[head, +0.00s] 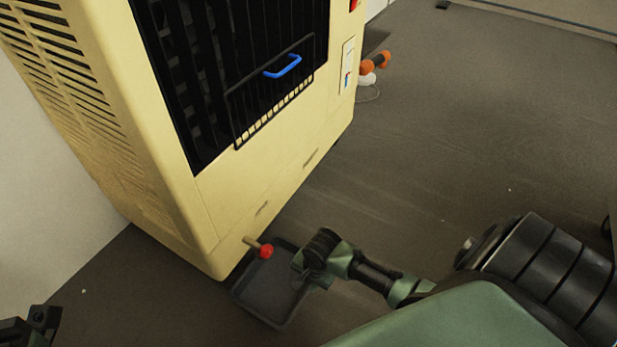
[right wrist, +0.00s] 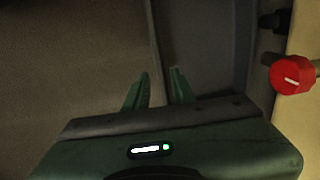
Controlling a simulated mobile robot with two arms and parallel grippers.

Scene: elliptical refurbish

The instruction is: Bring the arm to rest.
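My right gripper (head: 303,280) is low over the right side of a dark tray (head: 262,291) at the foot of the cream machine. In the right wrist view its two green fingers (right wrist: 160,92) stand apart with a gap between them. The tray's rim (right wrist: 155,45) runs down the picture toward that gap; I cannot tell if either finger touches it. No object shows held. A dark part of my left arm (head: 32,326) shows at the lower left corner of the head view; its fingers cannot be made out.
A red knob (head: 265,251) on a short pipe sticks out above the tray and shows right of the fingers (right wrist: 291,74). An orange tool (head: 375,63) lies behind. Floor (head: 440,150) at right is clear.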

